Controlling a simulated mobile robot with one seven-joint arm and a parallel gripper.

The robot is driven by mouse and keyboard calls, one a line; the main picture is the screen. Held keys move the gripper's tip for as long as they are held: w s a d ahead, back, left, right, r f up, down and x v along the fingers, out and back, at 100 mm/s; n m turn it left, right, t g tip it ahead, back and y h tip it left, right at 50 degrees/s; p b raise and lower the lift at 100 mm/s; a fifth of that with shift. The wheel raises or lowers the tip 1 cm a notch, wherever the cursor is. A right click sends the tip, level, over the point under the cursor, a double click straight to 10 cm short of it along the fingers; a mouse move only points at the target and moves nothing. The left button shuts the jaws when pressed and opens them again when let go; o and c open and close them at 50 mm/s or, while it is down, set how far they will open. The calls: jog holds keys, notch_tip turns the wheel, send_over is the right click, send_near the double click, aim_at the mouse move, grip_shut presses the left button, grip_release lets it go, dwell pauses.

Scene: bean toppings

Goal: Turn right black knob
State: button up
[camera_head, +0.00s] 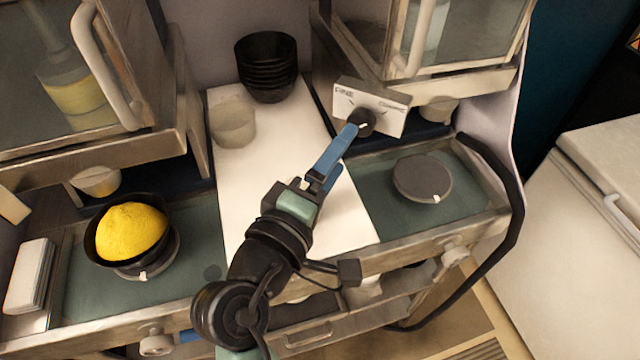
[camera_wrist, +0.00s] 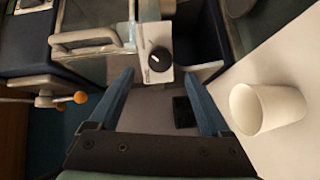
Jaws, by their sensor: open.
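The right black knob (camera_head: 362,122) is round and sits on a white plate (camera_head: 388,112) marked "FINE" and "COARSE", below the right-hand dispenser. In the wrist view the knob (camera_wrist: 160,59) shows ahead of my fingers, with a light pointer line on its face. My gripper (camera_head: 344,150) reaches up toward the knob with its blue fingers. In the wrist view my gripper (camera_wrist: 163,88) is open, its two fingers wide apart, with nothing between them. The knob appears just beyond the fingertips; whether a finger touches it, I cannot tell.
A stack of black bowls (camera_head: 267,66) and a pale cup (camera_head: 233,123) stand on the white middle board (camera_head: 232,180). A black bowl with a yellow heap (camera_head: 131,231) is on the left. A round grey disc (camera_head: 422,178) lies below the right dispenser. A black hose (camera_head: 512,190) runs at right.

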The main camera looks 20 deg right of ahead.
jog(key=b+v, duration=0.1)
jog(key=v, duration=0.4)
jog(key=shift+s+a, duration=0.15)
